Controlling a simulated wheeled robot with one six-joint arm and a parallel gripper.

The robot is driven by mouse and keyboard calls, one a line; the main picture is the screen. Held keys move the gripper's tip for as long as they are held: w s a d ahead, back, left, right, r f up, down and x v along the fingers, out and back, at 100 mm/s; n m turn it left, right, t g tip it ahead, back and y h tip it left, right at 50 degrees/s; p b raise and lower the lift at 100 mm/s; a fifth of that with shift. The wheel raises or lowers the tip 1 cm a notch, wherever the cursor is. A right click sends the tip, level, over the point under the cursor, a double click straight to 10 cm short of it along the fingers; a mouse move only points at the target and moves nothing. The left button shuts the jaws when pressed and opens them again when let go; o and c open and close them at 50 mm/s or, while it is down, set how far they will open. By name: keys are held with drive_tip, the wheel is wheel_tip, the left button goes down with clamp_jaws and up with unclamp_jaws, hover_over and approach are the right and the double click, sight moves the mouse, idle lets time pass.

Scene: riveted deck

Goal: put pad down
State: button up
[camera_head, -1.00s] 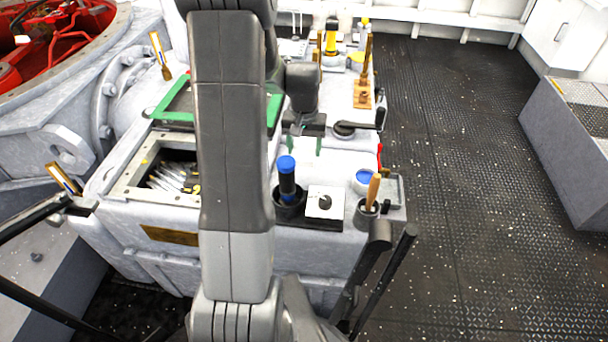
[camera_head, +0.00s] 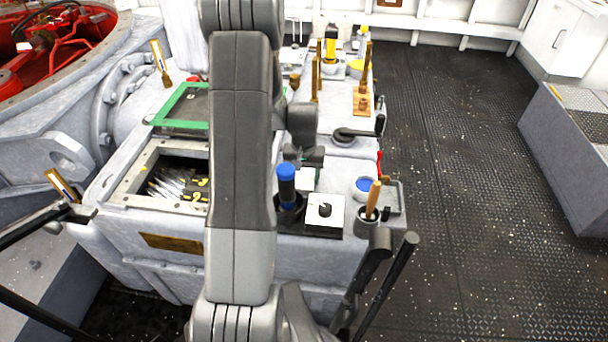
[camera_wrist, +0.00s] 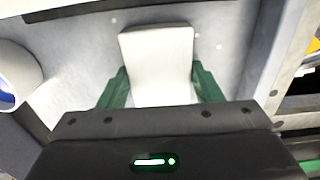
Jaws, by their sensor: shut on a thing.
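The pad (camera_wrist: 158,62) is a white, flat-faced block held between the green fingers of my gripper (camera_wrist: 160,88) in the wrist view. In the head view my gripper (camera_head: 304,164) is over the grey bench top, and the pad (camera_head: 303,181) shows as a small white patch below it, just right of the blue-capped black handle. My gripper is shut on the pad. Whether the pad touches the surface beneath is not clear. My arm hides part of the bench.
A blue-topped handle (camera_head: 286,184) stands in a black holder close by. A white plate with a black knob (camera_head: 325,211) sits in front. A blue-topped cup (camera_head: 364,188) and wooden-handled tool (camera_head: 372,200) stand right. An open bin (camera_head: 135,185) lies left.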

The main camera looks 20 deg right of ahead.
sight(304, 177)
drive_tip(key=o, duration=1)
drive_tip(key=shift+o, duration=0.2)
wheel_tip(304, 177, up, 12)
drive_tip(key=shift+r+p, duration=0.15)
drive_tip(key=shift+p, duration=0.25)
drive_tip(key=shift+f, duration=4.4)
